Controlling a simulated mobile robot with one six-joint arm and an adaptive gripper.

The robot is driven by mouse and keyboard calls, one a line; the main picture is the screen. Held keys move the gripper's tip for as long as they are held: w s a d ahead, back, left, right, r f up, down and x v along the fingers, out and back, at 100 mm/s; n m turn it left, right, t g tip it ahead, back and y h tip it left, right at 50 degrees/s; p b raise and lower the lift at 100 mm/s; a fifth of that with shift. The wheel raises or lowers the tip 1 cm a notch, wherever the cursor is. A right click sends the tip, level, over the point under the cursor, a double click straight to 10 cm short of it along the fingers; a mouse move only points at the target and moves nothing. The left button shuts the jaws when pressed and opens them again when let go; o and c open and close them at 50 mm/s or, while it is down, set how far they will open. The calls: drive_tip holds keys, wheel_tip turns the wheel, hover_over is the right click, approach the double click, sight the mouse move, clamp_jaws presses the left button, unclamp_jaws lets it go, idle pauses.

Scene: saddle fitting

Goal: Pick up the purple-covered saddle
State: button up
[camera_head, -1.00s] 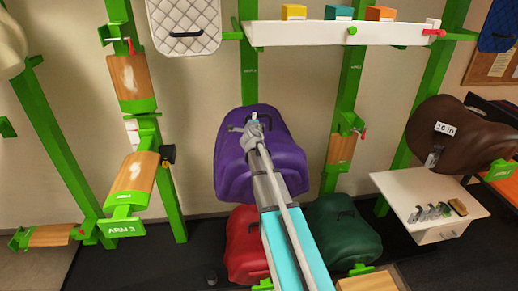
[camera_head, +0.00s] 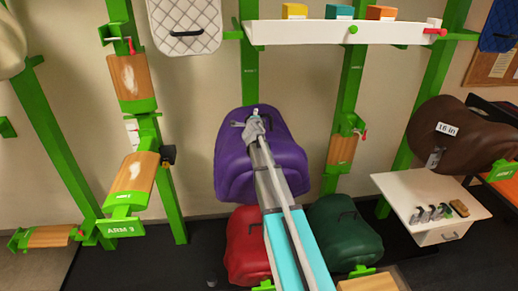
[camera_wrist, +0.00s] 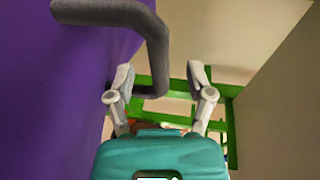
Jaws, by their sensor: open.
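The purple-covered saddle (camera_head: 232,165) hangs on the green rack in the middle of the head view. My gripper (camera_head: 251,122) is at its upper part, and my arm hides some of the saddle. In the wrist view the purple cover (camera_wrist: 45,80) fills the left side, with a dark grey bent handle (camera_wrist: 157,55) standing out from it. My gripper (camera_wrist: 158,78) is open there, its two fingers apart, with the lower end of the handle showing between them. I cannot tell whether either finger touches the handle.
A red-covered saddle (camera_head: 243,250) and a green-covered saddle (camera_head: 345,235) sit just below. A white shelf (camera_head: 340,33) with coloured boxes runs above. A brown saddle (camera_head: 450,150) and a white cabinet (camera_head: 445,232) stand to the right.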

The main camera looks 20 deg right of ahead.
drive_tip(key=shift+x, duration=1.55)
clamp_jaws()
